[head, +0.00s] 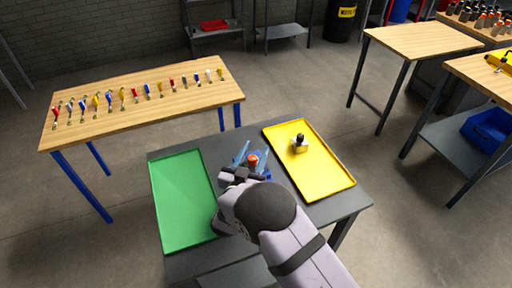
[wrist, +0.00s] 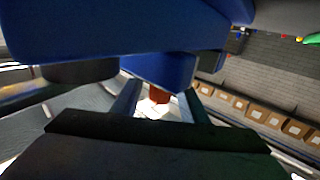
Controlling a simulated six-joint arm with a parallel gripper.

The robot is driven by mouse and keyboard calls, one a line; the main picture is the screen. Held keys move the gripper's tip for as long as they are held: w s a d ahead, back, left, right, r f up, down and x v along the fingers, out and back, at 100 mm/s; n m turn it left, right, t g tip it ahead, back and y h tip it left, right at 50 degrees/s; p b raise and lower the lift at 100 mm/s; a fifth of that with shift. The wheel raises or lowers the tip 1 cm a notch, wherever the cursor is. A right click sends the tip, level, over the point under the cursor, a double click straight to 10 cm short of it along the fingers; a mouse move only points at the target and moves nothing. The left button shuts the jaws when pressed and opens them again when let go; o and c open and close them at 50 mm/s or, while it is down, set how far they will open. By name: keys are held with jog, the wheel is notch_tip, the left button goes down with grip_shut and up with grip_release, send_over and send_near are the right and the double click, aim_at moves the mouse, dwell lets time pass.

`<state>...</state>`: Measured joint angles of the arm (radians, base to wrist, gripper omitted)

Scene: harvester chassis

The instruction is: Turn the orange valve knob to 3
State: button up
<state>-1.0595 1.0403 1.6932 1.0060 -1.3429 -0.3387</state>
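The orange valve knob (head: 253,160) stands by blue parts on the grey table between the green and yellow trays. In the wrist view the orange knob (wrist: 158,96) shows small under a large blue body (wrist: 155,70). My gripper (head: 250,163) reaches in at the knob from the front. In the wrist view my gripper (wrist: 159,103) has its two fingers apart, one on each side of the knob, with gaps visible. I cannot tell whether either finger touches it. No number marks or pointer can be read.
A green tray (head: 183,198) lies left and a yellow tray (head: 325,172) right, with a small dark-topped bottle (head: 300,144) on the yellow one. A wooden table (head: 150,108) with several coloured tools stands behind left. My arm covers the table's front middle.

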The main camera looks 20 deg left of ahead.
jog(key=shift+w, duration=0.55)
jog(key=shift+c, duration=0.6)
grip_shut()
jog(key=shift+b, duration=0.3)
jog(key=h+b, duration=0.1)
jog(key=m+h, duration=0.1)
jog(key=m+h+b, duration=0.1)
jog(key=shift+d+f+b, duration=0.15)
jog(key=shift+d+b, duration=0.1)
jog(key=shift+b, duration=0.1)
jog(key=m+h+b, duration=0.1)
jog(key=h, duration=0.1)
jog(key=d+m+g+h+b, duration=0.1)
jog(key=h, duration=0.1)
jog(key=shift+s+r+m, duration=0.1)
jog(key=shift+r+m, duration=0.1)
jog(key=shift+m, duration=0.2)
